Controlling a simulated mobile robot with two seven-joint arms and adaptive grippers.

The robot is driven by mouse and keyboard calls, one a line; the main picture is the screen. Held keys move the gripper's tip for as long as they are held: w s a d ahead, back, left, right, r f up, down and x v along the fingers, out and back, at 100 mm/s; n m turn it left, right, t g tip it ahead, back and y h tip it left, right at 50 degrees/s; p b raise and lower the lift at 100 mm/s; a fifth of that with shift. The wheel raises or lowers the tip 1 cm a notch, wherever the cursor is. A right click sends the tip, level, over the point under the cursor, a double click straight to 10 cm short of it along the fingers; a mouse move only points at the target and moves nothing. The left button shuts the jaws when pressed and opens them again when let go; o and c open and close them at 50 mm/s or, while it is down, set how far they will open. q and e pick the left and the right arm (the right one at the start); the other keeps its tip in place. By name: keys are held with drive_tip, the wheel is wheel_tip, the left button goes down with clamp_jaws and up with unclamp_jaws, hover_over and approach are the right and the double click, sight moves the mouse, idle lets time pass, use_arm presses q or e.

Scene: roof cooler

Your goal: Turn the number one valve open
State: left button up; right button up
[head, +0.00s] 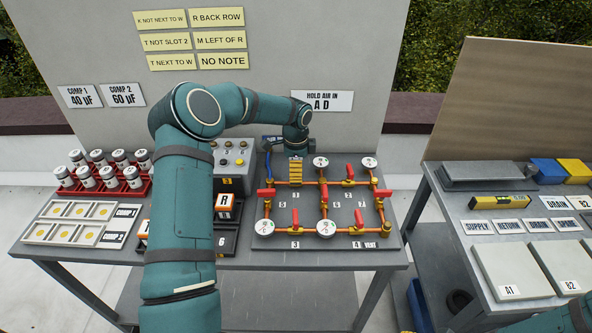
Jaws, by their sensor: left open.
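The valve board (265,238) lies on the left table, with orange pipes, several red handles and white round gauges. The label 1 (296,195) sits below the upper left pipe run. The number one valve's handle cannot be made out there; my left gripper and a yellow slatted piece (295,173) cover that spot. My left gripper (297,157) is open, pointing down at the back of the board above label 1. I cannot tell whether it touches anything. The red handle by label 2 (348,170) stands upright to the right. My right gripper is out of view.
A red rack (62,190) of white capacitors and two pale trays (38,233) stand at left. A button box (236,158) is left of the board. A grey panel (300,35) with notes rises behind. A second table (440,205) is right, across a gap.

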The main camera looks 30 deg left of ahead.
use_arm(q)
drive_tip(key=shift+f, duration=0.15)
drive_tip(key=c, duration=1.2)
